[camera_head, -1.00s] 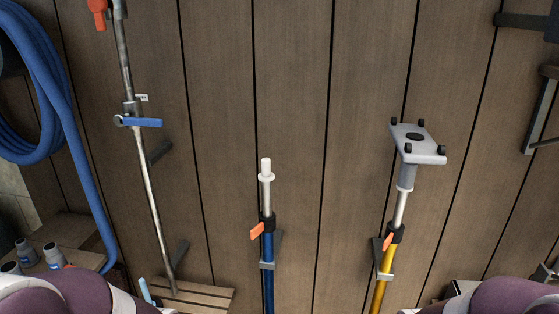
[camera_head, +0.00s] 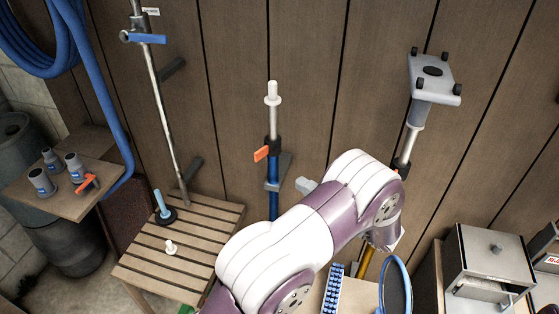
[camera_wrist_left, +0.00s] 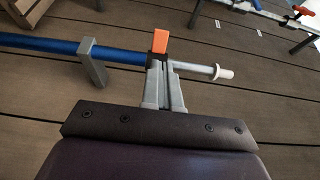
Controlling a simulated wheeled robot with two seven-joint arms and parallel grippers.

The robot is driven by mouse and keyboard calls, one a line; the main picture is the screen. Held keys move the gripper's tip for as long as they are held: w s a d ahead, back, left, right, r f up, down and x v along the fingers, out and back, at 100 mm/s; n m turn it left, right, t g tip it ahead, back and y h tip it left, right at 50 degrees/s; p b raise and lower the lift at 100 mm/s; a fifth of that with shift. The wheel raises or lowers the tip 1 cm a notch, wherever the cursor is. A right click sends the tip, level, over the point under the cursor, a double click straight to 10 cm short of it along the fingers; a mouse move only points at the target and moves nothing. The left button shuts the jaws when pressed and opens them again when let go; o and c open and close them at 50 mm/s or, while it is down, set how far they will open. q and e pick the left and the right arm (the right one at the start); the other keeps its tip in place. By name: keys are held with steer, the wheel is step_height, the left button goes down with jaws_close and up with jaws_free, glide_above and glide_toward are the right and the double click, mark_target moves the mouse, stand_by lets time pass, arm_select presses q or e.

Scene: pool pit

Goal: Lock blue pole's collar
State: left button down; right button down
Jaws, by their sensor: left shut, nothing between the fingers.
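The blue pole (camera_head: 273,205) stands upright against the wood wall, with a white-tipped inner tube above its dark collar. An orange lever (camera_head: 261,153) sticks out to the left of the collar. My left gripper (camera_head: 305,186) is just right of the pole, a little below the collar. In the left wrist view the blue pole (camera_wrist_left: 45,45) lies across the picture, and the orange lever (camera_wrist_left: 160,41) stands out beyond the collar. My left gripper's grey fingers (camera_wrist_left: 163,72) are together and empty, pointing at the collar; contact cannot be told. My right gripper is not in view.
A grey wall bracket (camera_wrist_left: 93,63) holds the pole beside my fingers. The yellow pole with the grey head (camera_head: 433,85) is to the right, partly behind my arm. A slatted bench (camera_head: 160,255) stands lower left and a grey box (camera_head: 493,252) lower right.

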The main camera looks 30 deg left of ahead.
arm_select(q)
steer(key=p, duration=0.2)
glide_toward(260, 157)
steer(key=a+p, duration=0.1)
steer(key=a, duration=0.1)
steer(key=a+p, duration=0.1)
steer(key=a, duration=0.1)
steer(key=a+p, duration=0.1)
steer(key=a, duration=0.1)
steer(key=shift+w+a, duration=0.1)
steer(key=shift+w, duration=0.15)
steer(key=shift+w+a, duration=0.2)
steer(key=shift+a, duration=0.05)
steer(key=shift+s, duration=0.1)
